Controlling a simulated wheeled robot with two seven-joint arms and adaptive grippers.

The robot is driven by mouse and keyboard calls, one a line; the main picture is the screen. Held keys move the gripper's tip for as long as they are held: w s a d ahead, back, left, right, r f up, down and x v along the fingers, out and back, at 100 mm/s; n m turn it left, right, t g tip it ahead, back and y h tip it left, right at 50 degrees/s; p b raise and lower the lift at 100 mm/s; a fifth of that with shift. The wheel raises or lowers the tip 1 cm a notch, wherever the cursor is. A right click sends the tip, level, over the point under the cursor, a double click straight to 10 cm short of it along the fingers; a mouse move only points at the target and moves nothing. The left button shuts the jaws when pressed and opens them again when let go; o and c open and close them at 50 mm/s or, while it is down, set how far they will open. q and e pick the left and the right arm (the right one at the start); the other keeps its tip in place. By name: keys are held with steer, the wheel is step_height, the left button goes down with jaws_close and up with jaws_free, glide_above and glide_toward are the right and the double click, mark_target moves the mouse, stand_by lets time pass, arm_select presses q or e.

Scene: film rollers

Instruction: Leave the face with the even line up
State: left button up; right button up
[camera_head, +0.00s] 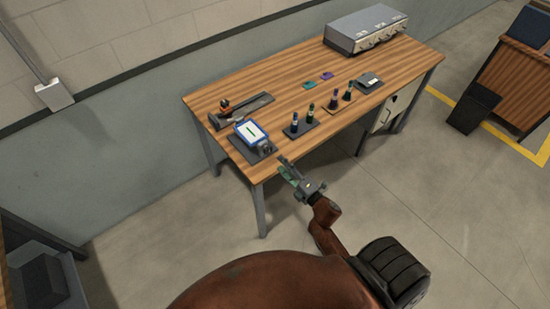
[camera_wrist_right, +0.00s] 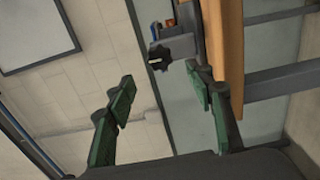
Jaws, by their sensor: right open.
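A blue-framed panel with a white face (camera_head: 251,132) stands tilted on a dark base (camera_head: 240,149) at the near left of the wooden table (camera_head: 290,93). A short dark green line shows on the face; its evenness is too small to judge. A dark knob (camera_head: 266,149) sits at the base's near right. In the right wrist view a black lobed knob (camera_wrist_right: 160,55) shows beyond the fingers, beside the table edge (camera_wrist_right: 228,50). My right gripper (camera_head: 292,170) is open and empty, just off the table's near edge, apart from the knob. My left gripper is out of view.
Several small rollers with handles (camera_head: 310,115) stand on dark holders right of the panel. Behind lie a long dark tray (camera_head: 240,109), a green pad (camera_head: 309,85) and a purple pad (camera_head: 326,76). A grey metal box (camera_head: 365,30) fills the far right.

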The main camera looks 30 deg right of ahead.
steer(key=s, duration=0.2)
steer(key=shift+s+d, duration=0.15)
steer(key=shift+s, duration=0.2)
steer(key=s+f+m+g+h, duration=0.1)
steer(key=s+f+m+g, duration=0.3)
steer(key=f, duration=0.8)
steer(key=s+f+m+g, duration=0.25)
steer(key=s+f, duration=0.35)
steer(key=f, duration=0.7)
steer(key=s+f+m+g+h, duration=0.15)
steer(key=s+f+m, duration=0.3)
steer(key=f, duration=0.75)
steer(key=s+a+f+m+g, duration=0.1)
steer(key=s+f+m+g, duration=0.1)
steer(key=s+f, duration=0.4)
steer(key=s+a+f+m+g, duration=0.2)
steer(key=s+f+g, duration=0.2)
steer(key=s, duration=1.1)
steer(key=s+a+f+m+g, duration=0.2)
steer(key=s+f+g, duration=0.1)
steer(key=s+f, duration=0.5)
steer(key=s, duration=0.3)
steer(key=shift+m+y, duration=0.3)
steer(key=shift+y, duration=0.05)
